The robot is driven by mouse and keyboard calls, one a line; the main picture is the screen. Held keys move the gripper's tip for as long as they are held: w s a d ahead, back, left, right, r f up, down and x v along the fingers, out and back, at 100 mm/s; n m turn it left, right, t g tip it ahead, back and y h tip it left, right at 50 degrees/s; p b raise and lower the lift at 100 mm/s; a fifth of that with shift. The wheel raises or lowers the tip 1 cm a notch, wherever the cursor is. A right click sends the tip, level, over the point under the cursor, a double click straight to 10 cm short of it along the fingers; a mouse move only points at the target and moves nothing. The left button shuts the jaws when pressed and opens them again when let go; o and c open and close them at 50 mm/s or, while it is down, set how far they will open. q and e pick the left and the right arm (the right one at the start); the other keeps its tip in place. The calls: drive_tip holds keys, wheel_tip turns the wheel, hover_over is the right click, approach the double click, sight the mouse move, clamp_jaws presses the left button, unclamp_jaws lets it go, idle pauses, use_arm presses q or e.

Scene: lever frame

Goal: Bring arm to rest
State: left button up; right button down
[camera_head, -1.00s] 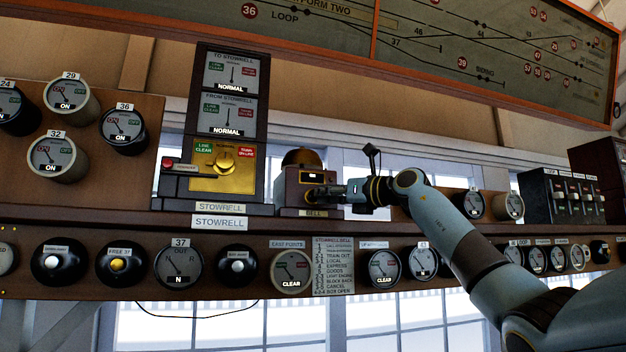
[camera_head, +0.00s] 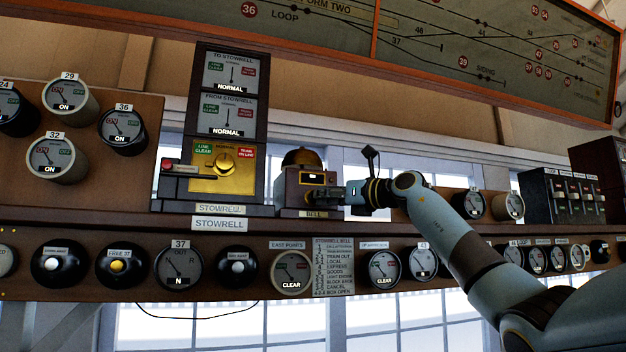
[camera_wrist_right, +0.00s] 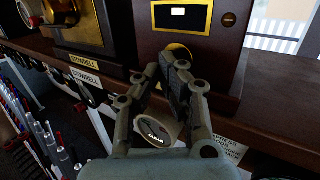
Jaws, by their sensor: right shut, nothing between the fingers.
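My right arm (camera_head: 455,230) reaches in from the lower right of the head view. Its right gripper (camera_head: 326,192) is at the front of the wooden bell box (camera_head: 292,190), which has a dark brass dome on top. In the right wrist view the right gripper (camera_wrist_right: 172,72) is shut, its fingers together and empty. A round brass part (camera_wrist_right: 178,52) of the bell box shows just beyond the fingertips. I cannot tell whether they touch it. My left gripper is not in view.
The block instrument (camera_head: 225,170) stands left of the bell box on the shelf (camera_head: 120,215). Round dials (camera_head: 290,271) line the panel below. A large track diagram (camera_head: 440,40) hangs above. In the right wrist view, several levers (camera_wrist_right: 45,140) stand below at the left.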

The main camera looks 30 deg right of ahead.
drive_tip(key=shift+s, duration=0.4)
drive_tip(key=shift+a, duration=0.1)
drive_tip(key=shift+s+a+b, duration=0.2)
drive_tip(key=shift+s+b, duration=0.1)
drive_tip(key=shift+s, duration=0.5)
drive_tip(key=shift+s+a+b, duration=0.15)
drive_tip(key=shift+s+b, duration=0.15)
drive_tip(key=shift+s, duration=0.5)
drive_tip(key=shift+s+a+b, duration=0.2)
drive_tip(key=shift+s+b, duration=0.1)
drive_tip(key=shift+s, duration=0.5)
drive_tip(key=v, duration=0.7)
drive_tip(key=shift+s, duration=0.25)
